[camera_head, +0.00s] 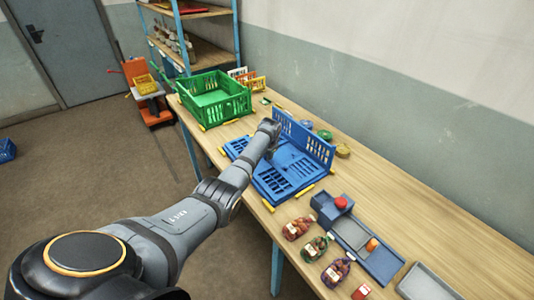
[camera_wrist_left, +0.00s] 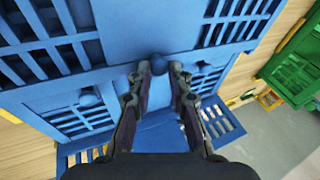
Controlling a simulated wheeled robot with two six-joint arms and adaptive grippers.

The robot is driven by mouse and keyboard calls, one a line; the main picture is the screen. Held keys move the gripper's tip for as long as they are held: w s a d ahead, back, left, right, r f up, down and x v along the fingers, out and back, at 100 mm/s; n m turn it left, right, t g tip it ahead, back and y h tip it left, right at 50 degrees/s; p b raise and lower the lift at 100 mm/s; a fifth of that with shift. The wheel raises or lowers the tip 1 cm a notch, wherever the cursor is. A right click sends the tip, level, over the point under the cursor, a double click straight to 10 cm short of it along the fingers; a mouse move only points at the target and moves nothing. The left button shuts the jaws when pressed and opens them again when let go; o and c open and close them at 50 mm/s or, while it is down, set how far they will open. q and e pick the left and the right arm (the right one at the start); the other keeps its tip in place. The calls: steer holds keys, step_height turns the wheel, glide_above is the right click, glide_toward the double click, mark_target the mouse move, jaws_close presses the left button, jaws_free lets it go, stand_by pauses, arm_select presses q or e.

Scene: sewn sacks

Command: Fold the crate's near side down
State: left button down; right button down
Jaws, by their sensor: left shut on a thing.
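The blue crate (camera_head: 305,138) stands on the table, its far slotted wall upright. Its other visible slotted panels (camera_head: 270,182) lie low and look folded down; my arm covers part of them. In the left wrist view, slotted blue panels (camera_wrist_left: 125,60) fill much of the picture. My left gripper (camera_head: 270,154) is over the crate's middle. My right gripper is not in view.
A green crate (camera_head: 228,108) with upright walls stands beyond the blue one. Several small filled sacks (camera_head: 315,249), a blue-grey tray unit with a red knob (camera_head: 342,202) and a grey tray (camera_head: 425,283) lie nearer. Round items (camera_head: 325,135) lie behind the blue crate.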

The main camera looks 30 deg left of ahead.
arm_select(q)
steer(key=shift+w+d+r, duration=0.1)
steer(key=shift+w+d, duration=0.05)
steer(key=c, duration=1.5)
jaws_free()
steer(key=shift+w+f, duration=0.2)
steer(key=shift+w, duration=0.05)
steer(key=shift+s+r, duration=0.25)
steer(key=shift+r, duration=0.1)
steer(key=v, duration=1.1)
steer(key=shift+d+r, duration=0.1)
steer(key=shift+d, duration=0.1)
